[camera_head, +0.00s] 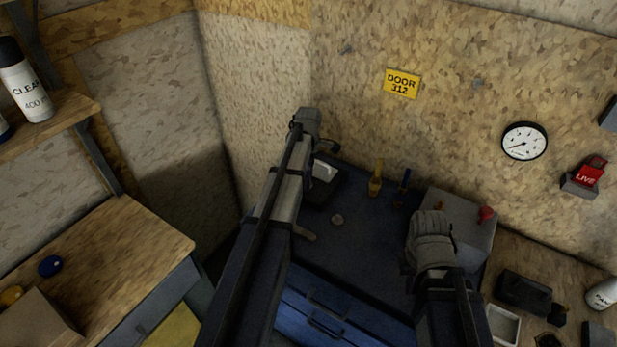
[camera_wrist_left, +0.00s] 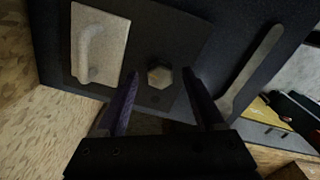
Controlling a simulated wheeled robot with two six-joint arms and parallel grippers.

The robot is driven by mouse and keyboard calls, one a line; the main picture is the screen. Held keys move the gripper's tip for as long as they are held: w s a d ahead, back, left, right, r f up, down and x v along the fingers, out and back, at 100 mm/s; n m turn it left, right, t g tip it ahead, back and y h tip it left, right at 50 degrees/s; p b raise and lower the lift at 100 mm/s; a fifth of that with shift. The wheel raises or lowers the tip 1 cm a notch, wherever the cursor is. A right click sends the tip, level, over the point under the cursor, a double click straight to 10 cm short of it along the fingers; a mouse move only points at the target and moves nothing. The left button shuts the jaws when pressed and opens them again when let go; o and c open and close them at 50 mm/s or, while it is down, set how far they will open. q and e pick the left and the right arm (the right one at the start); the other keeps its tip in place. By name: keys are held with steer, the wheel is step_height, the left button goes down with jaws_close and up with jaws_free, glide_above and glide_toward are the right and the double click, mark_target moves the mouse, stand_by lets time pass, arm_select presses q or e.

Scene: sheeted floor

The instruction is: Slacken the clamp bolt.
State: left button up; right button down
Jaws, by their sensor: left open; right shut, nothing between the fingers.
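The clamp bolt (camera_wrist_left: 159,75) shows a hexagonal grey head on a dark plate (camera_wrist_left: 185,35) in the left wrist view. My left gripper (camera_wrist_left: 160,74) is open, with one finger on each side of the bolt head in the picture. I cannot tell whether the fingers reach down around it; no contact shows. In the head view my left gripper (camera_head: 326,147) is over the dark block with a pale top (camera_head: 323,171) at the back of the blue bench, and the bolt is hidden. My right gripper (camera_head: 431,238) is shut and empty by the grey box, its fingertips mostly hidden.
A pale block with a handle (camera_wrist_left: 98,45) is beside the bolt, and a long grey bar (camera_wrist_left: 250,72) lies on the other side. A yellow-handled tool (camera_head: 376,178) and a blue one (camera_head: 402,187) stand near the wall. A grey box (camera_head: 470,232) has a red knob (camera_head: 487,213).

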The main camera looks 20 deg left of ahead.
arm_select(q)
step_height(320, 180, up, 7)
steer(key=p, duration=0.6)
steer(key=shift+s+d, duration=0.1)
steer(key=shift+d, duration=0.05)
steer(key=s+d+f+m+b, duration=0.2)
steer(key=s+d+m, duration=1)
steer(key=d, duration=0.1)
steer(key=s+d+f+m+y+b, duration=0.1)
steer(key=s+d+f+m+b, duration=0.1)
steer(key=s+d+m, duration=1)
steer(key=shift+d+f+m+b, duration=0.35)
steer(key=shift+f+m+b, duration=0.05)
steer(key=shift+f+m, duration=0.2)
